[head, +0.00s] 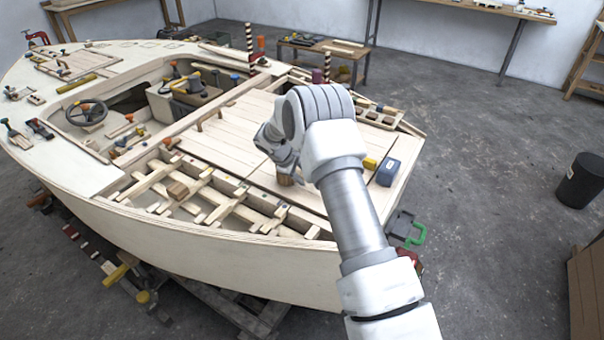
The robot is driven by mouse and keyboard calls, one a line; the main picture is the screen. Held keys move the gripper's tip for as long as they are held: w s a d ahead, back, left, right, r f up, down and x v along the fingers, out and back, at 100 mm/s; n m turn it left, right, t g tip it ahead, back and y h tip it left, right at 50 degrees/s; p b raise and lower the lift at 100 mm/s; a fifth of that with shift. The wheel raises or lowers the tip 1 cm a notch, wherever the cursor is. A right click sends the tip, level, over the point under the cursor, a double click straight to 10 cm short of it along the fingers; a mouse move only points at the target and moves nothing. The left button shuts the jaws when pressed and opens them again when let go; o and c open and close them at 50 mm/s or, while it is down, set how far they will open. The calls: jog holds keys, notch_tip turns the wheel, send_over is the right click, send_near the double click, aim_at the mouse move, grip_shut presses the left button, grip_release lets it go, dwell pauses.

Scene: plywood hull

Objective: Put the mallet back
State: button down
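A small brown wooden piece (286,180) shows just below my gripper (282,168), over the pale deck planks; it may be part of the mallet. My wrist and hand hide most of it, and I cannot tell whether the gripper holds it or is only beside it. The fingertips are too small and covered to show whether they are open or shut. Another brown wooden block (178,190) lies among the open frame ribs at the left of the deck; I cannot tell if it is a mallet head.
The plywood boat hull (230,262) fills the left and middle. A blue-grey box (388,172) and a yellow block (370,163) stand on the deck right of my arm. Tools lie around the steering wheel (86,112). A low bench (330,47) stands behind.

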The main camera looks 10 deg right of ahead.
jog(key=shift+f, duration=0.25)
dwell(0.5)
jog(key=c, duration=0.5)
grip_release()
